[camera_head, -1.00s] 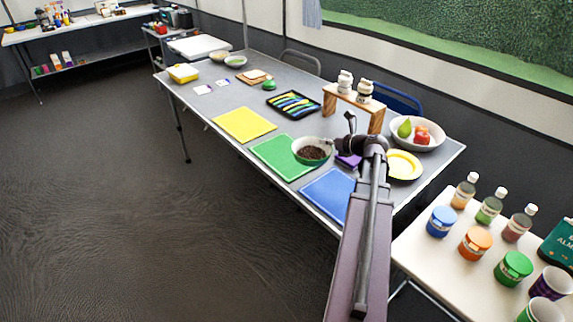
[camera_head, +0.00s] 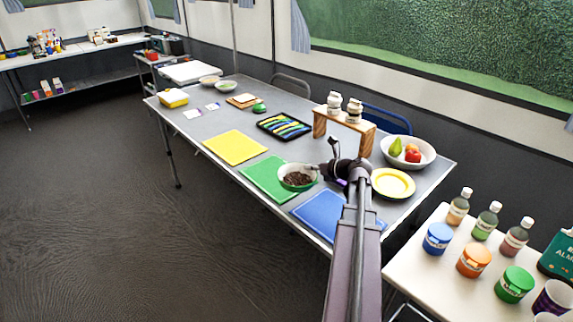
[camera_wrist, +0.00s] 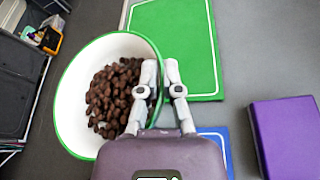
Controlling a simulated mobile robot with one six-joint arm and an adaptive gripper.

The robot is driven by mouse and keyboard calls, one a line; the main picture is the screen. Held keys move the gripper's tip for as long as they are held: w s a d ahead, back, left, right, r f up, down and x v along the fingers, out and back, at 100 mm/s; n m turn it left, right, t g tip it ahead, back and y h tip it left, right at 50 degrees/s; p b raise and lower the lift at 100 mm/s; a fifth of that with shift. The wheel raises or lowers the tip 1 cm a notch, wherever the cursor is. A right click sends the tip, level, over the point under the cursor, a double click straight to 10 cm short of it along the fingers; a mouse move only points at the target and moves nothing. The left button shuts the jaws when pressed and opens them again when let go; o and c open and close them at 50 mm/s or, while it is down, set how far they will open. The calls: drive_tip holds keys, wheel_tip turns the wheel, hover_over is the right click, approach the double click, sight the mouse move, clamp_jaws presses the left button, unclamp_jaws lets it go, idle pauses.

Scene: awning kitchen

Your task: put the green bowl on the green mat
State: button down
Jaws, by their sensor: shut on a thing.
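The green bowl (camera_head: 297,177) has a white inside and holds brown pellet-like pieces. It also fills the left of the wrist view (camera_wrist: 70,110). My gripper (camera_head: 319,172) is shut on the bowl's right rim; the two fingers pinch it in the wrist view (camera_wrist: 160,70). The green mat (camera_head: 262,176) lies flat on the table between the yellow and blue mats. In the head view the bowl overlaps the mat's right part. In the wrist view the mat (camera_wrist: 185,45) shows above and right of the bowl. The bowl seems held above the table; its exact height is unclear.
A blue mat (camera_head: 322,213) lies nearer and a yellow mat (camera_head: 235,147) farther. A purple box (camera_wrist: 287,135) lies right of the gripper. A yellow plate (camera_head: 393,184), fruit bowl (camera_head: 425,150), wooden stand (camera_head: 367,139) and black tray (camera_head: 284,127) stand on the table (camera_head: 210,120).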

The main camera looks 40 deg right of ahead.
drive_tip(key=w, duration=0.4)
drive_tip(key=w+d+f, duration=0.1)
drive_tip(key=w, duration=0.4)
drive_tip(key=w+d+b, duration=0.1)
drive_tip(key=w, duration=0.4)
drive_tip(key=shift+f, duration=0.15)
drive_tip(key=shift+a, duration=0.1)
drive_tip(key=shift+f+b, duration=1.8)
drive_tip(key=shift+b, duration=0.1)
drive_tip(key=shift+f, duration=0.1)
drive_tip(key=c, duration=0.8)
unclamp_jaws()
drive_tip(key=shift+r, duration=0.25)
drive_tip(key=p+v, duration=0.4)
drive_tip(key=v, duration=0.8)
